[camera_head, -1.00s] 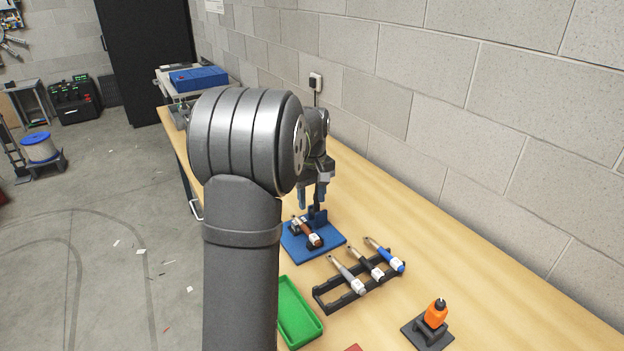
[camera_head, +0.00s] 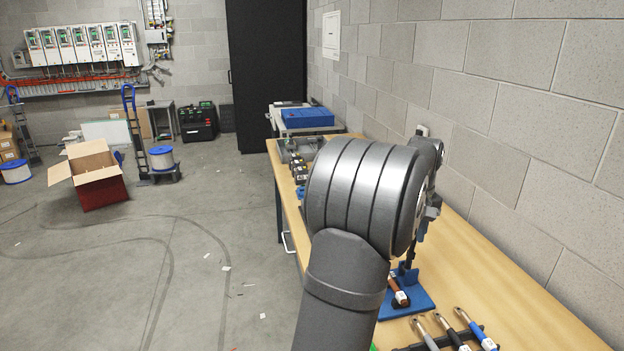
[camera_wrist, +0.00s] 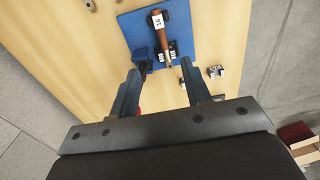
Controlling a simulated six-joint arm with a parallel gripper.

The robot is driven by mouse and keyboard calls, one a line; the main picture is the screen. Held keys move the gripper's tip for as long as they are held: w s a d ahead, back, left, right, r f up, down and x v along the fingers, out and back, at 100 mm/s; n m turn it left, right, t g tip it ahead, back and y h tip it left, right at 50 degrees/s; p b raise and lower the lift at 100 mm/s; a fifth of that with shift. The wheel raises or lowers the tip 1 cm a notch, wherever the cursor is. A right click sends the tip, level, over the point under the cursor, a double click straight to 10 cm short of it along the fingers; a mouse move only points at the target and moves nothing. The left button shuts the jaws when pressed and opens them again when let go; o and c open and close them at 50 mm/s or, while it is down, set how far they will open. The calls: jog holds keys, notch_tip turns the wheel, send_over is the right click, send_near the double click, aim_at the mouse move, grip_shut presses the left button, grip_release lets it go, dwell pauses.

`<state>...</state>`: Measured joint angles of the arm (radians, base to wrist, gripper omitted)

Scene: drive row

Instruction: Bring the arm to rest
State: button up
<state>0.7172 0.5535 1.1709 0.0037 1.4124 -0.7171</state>
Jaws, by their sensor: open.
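My gripper (camera_wrist: 163,72) shows in the wrist view with its two blue-grey fingers apart and nothing between them. Beyond the fingertips a brown-handled tool (camera_wrist: 161,37) with a white label rests in holders on a blue base (camera_wrist: 188,28). In the head view my arm's large grey joint fills the middle and partly hides the gripper (camera_head: 413,253). The brown-handled tool (camera_head: 398,293) and its blue base (camera_head: 421,300) lie below the gripper, apart from it as far as I can see.
Several handled tools (camera_head: 459,338) lie in a dark rack at the bottom edge. A block wall (camera_head: 530,150) runs along the right of the wooden bench (camera_head: 490,275). A blue case (camera_head: 307,117) sits at the far end. Open floor (camera_head: 120,270) lies left.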

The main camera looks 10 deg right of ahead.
notch_tip(320, 180, down, 17)
jog(key=shift+f, duration=0.15)
dwell(0.5)
